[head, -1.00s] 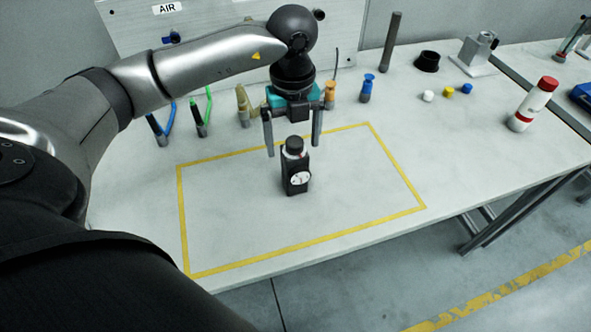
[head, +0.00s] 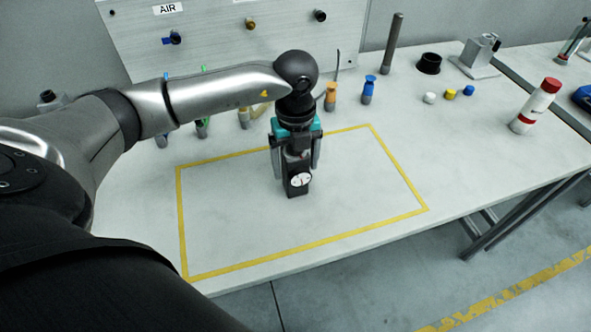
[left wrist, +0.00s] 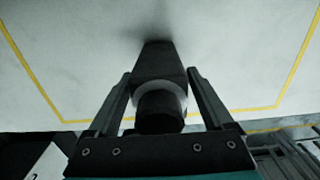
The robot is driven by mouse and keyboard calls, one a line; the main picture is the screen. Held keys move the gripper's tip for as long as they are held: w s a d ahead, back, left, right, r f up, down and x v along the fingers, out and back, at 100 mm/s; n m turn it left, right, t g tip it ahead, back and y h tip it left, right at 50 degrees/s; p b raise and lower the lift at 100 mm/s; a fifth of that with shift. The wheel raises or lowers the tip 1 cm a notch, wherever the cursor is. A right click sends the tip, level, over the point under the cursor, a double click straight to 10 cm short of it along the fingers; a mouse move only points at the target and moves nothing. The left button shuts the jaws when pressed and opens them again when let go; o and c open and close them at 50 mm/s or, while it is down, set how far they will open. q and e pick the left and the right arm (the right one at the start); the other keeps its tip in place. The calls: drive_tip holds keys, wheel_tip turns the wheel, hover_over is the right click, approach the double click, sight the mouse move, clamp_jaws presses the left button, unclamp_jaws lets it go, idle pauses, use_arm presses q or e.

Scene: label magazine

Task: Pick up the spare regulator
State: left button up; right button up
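The spare regulator (head: 299,183) is a small dark block with a round white gauge on its front. It stands upright on the bench inside the yellow outline. In the left wrist view the regulator (left wrist: 158,66) shows from above, its round black knob nearest the camera. My left gripper (head: 296,165) is lowered over it from above, one finger on each side. The left wrist view shows the fingers (left wrist: 160,72) spread beside the body with what looks like a narrow gap; contact is not clear. The knob is mostly hidden in the head view. My right gripper is not in view.
A yellow outline (head: 180,215) marks the bench (head: 370,230). Behind it stand an orange-topped fitting (head: 330,97) and a blue-topped fitting (head: 368,90). Small caps (head: 450,94), a dark rod (head: 393,43) and a red-capped bottle (head: 535,107) are to the right. The outlined area beside the regulator is clear.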

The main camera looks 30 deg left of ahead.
use_arm(q)
clamp_jaws()
idle(0.5)
drive_tip(key=shift+r, duration=0.1)
